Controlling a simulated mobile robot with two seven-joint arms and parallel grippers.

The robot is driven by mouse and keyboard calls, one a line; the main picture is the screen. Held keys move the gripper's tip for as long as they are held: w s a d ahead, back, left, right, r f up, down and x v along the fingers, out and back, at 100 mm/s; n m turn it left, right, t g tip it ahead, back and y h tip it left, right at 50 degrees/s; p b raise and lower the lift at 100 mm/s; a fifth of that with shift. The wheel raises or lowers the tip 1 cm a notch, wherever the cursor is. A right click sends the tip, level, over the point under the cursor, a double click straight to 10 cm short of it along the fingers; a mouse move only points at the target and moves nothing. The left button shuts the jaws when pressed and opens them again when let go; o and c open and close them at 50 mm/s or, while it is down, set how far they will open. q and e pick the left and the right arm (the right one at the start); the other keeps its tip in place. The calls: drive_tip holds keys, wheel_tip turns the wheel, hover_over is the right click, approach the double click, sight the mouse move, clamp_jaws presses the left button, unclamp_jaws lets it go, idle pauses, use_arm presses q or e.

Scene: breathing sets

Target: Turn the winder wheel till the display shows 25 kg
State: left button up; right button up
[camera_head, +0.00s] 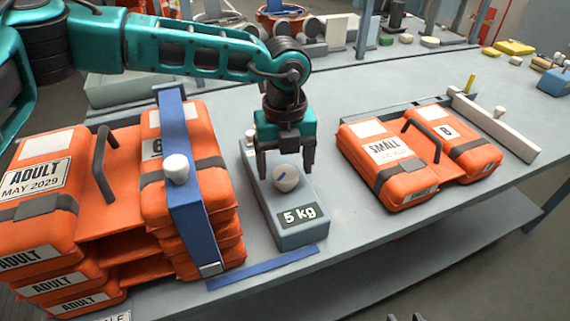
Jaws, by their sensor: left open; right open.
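The winder (291,238) is a grey-blue box on the table between the orange packs. Its display (300,215) reads 5 kg. My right gripper (405,317) shows only as dark fingertips at the bottom edge, open and away from the winder.
Stacked orange ADULT packs (60,200) stand at left, with a blue strap (187,215) over them. A blue strip (262,268) lies before the winder. A SMALL orange pack (390,165) lies at right beside a pale bar (495,127). Bare table lies between pack and winder.

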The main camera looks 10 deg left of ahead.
use_arm(q)
drive_tip(key=shift+f, duration=0.6)
drive_tip(key=c, duration=1)
